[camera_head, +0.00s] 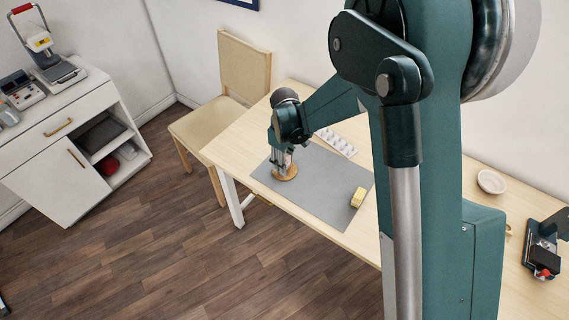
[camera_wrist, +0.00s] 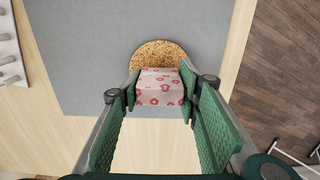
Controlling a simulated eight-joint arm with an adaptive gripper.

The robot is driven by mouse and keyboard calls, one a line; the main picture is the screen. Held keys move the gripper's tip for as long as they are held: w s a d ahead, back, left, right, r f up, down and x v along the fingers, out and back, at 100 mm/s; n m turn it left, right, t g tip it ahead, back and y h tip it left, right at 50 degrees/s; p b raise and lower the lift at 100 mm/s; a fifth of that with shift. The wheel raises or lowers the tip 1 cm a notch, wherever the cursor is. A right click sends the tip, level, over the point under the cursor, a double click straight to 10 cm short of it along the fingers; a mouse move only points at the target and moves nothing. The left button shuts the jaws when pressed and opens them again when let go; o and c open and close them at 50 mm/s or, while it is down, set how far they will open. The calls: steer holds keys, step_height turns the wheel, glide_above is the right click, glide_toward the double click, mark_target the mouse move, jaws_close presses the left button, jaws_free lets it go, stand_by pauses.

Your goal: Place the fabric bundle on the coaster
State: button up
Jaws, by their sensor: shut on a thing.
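The fabric bundle (camera_wrist: 158,88), pale pink with red flowers, is between the two green finger pads of my gripper (camera_wrist: 158,97) in the wrist view. My gripper is shut on it. The round cork coaster (camera_wrist: 158,50) shows just beyond the bundle, its near part hidden by the bundle. In the head view my gripper (camera_head: 282,160) points down over the coaster (camera_head: 287,176), which lies on the grey mat (camera_head: 325,190). The bundle is hard to make out there. I cannot tell whether the bundle touches the coaster.
A yellow block (camera_head: 358,197) lies on the mat to the right. A white rack (camera_head: 337,142) stands behind the mat. A small white bowl (camera_head: 491,181) is farther right on the table. A chair (camera_head: 215,125) stands at the table's left end. Bare mat surrounds the coaster.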

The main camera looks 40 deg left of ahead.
steer(key=shift+f, duration=0.2)
steer(key=shift+o, duration=1.3)
steer(key=shift+f, duration=0.1)
steer(key=o, duration=0.4)
steer(key=shift+o, duration=0.2)
steer(key=shift+r, duration=0.2)
step_height(320, 180, up, 12)
steer(key=shift+p, duration=0.75)
